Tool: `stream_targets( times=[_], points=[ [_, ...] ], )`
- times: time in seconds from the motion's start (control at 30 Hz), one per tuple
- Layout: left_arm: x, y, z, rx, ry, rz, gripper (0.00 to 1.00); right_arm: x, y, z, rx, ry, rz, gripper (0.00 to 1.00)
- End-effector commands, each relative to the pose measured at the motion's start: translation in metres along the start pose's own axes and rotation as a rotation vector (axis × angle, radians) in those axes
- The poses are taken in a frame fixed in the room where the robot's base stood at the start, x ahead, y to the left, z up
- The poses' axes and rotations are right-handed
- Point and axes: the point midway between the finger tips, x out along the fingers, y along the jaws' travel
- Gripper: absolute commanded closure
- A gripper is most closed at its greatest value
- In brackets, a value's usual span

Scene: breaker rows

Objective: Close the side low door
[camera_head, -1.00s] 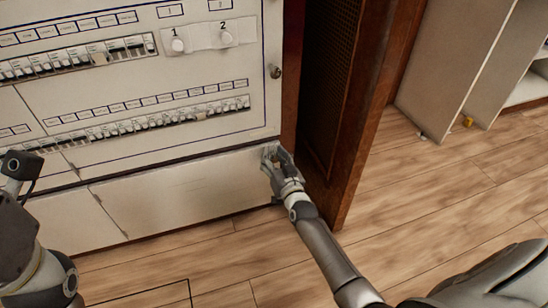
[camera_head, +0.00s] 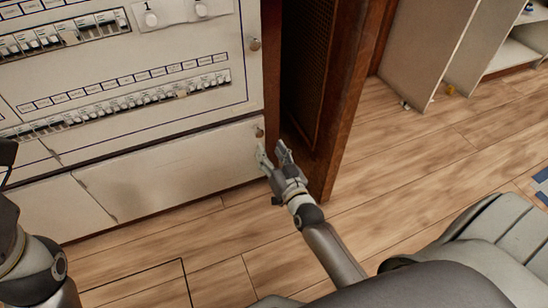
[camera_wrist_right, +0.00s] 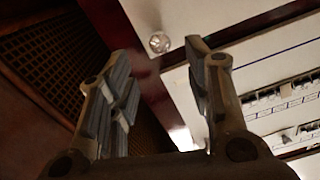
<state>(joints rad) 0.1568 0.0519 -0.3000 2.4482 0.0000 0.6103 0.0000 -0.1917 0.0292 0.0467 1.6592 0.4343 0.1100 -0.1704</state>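The side low door (camera_head: 175,172) is the white bottom panel on the right of the cabinet, under the breaker rows. It looks flush with the cabinet front, or nearly so. Its small round knob (camera_head: 259,131) is at the upper right corner; it also shows in the right wrist view (camera_wrist_right: 159,43), beyond the fingertips. My right gripper (camera_head: 272,151) is open and empty, just below the knob at the door's right edge. In the right wrist view its two fingers (camera_wrist_right: 161,57) stand wide apart. I cannot tell whether a finger touches the door. My left arm shows at the left edge, without its fingers.
A brown wooden panel (camera_head: 335,120) with a dark grille stands just right of the cabinet, close to my right gripper. Another knob (camera_head: 254,43) is on the breaker panel above. Open pale cabinet doors (camera_head: 425,55) are at upper right. The wooden floor (camera_head: 400,165) between is clear.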

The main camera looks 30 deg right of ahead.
Motion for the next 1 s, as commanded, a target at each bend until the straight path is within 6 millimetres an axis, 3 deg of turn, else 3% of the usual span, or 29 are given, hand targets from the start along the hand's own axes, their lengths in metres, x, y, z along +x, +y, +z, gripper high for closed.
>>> stream_targets(
  times=[0.23,0.8,0.87,0.93,1.0],
  points=[
    [0.000,0.000,0.000,0.000,0.001,0.000,0.60,-0.020,0.000,0.000,0.001,-0.001,-0.001,0.54],
    [0.000,0.000,0.000,0.000,0.000,-0.001,0.60,-0.021,-0.001,-0.002,0.001,0.003,-0.002,0.54],
    [0.000,-0.001,0.001,-0.001,-0.006,-0.002,0.60,-0.021,-0.005,-0.010,-0.002,0.021,-0.008,0.54],
    [0.000,-0.001,0.002,-0.002,-0.017,-0.006,0.60,-0.022,-0.015,-0.031,-0.010,0.067,-0.024,0.54],
    [-0.001,-0.002,0.004,-0.004,-0.034,-0.012,0.60,-0.025,-0.031,-0.065,-0.019,0.145,-0.052,0.54]
  ],
)
